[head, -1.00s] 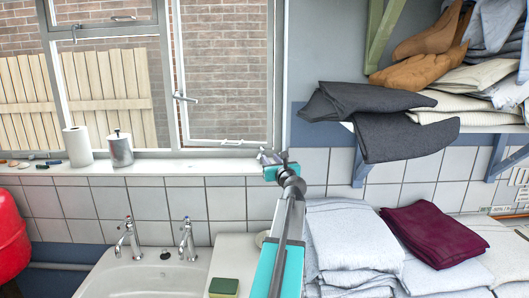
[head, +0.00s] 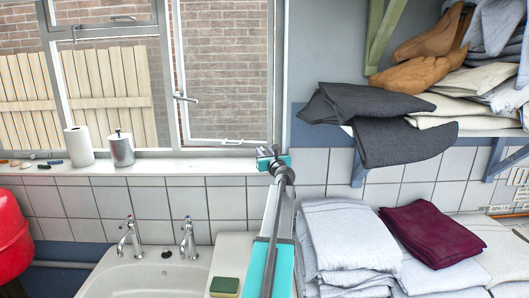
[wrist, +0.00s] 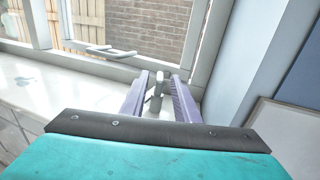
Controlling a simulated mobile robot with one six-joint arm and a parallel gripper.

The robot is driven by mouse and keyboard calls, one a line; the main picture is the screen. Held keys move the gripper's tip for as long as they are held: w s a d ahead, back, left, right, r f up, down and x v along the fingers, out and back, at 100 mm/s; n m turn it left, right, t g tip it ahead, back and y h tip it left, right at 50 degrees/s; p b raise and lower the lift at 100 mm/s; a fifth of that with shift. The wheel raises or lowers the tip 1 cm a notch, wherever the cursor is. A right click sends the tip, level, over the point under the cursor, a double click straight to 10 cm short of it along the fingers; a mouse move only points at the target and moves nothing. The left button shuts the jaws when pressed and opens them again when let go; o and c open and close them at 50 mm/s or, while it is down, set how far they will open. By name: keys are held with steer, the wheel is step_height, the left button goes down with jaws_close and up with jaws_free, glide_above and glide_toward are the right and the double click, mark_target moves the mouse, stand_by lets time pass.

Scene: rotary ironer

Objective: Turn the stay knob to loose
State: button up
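A small grey-white knob with an upright stem (wrist: 157,90) stands at the window's lower corner in the wrist view. I take it to be the stay knob. My gripper (wrist: 160,78) has its two purple-grey fingers apart, one on each side of the knob, with a visible gap. I cannot tell how far the tips reach past it. In the head view my gripper (head: 268,153) is at the right end of the window sill and hides the knob. A pale bar fitting (head: 232,141) lies on the lower window frame; it also shows in the wrist view (wrist: 110,51).
The window sill (head: 200,166) holds a paper roll (head: 78,146) and a metal canister (head: 121,149) further left. A sink with two taps (head: 188,240) is below. Folded linen (head: 347,235) and a shelf with dark cloth (head: 400,143) stand close on the right.

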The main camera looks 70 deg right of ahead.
steer(key=shift+w+d, duration=0.15)
steer(key=shift+d, duration=0.05)
jaws_close()
steer(key=shift+d+f, duration=0.1)
steer(key=shift+n+t+y+b, duration=0.4)
steer(key=shift+t+b, duration=0.1)
steer(key=shift+b, duration=0.2)
steer(key=shift+n+t+y+b, duration=0.3)
steer(key=shift+b, duration=0.05)
